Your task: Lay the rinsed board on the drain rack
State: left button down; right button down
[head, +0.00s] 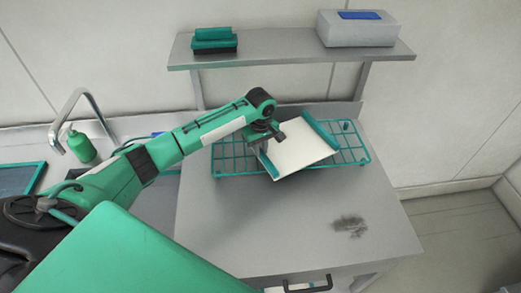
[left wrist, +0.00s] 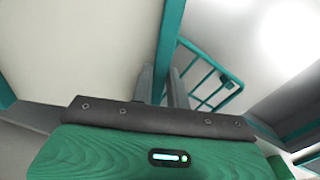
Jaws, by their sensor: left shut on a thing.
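The white board (head: 298,150) with green edge strips is over the green wire drain rack (head: 228,160), turned at an angle to it. My left gripper (head: 266,143) is shut on the board's left edge. In the left wrist view the fingers (left wrist: 162,85) close at the green edge strip of the board (left wrist: 85,45), and the rack's wires (left wrist: 207,85) show beyond. The board hides the middle of the rack. I cannot tell whether the board touches the rack. My right gripper is out of view.
A shelf (head: 290,58) stands above the rack, carrying green blocks (head: 213,40) and a grey box (head: 357,30). A tap (head: 82,95) and green bottle (head: 80,146) stand left.

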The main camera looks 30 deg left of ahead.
pick_arm(q)
jog(key=shift+f+p, duration=0.35)
jog(key=shift+f, duration=0.4)
jog(key=shift+w+f+p, duration=0.1)
jog(key=shift+f+p, duration=0.15)
jog(key=shift+p, duration=0.05)
jog(key=shift+a+f, duration=0.1)
jog(key=shift+f, duration=0.25)
jog(key=c, duration=1.4)
grip_release()
jog(key=shift+f, duration=0.1)
jog(key=shift+o, duration=0.2)
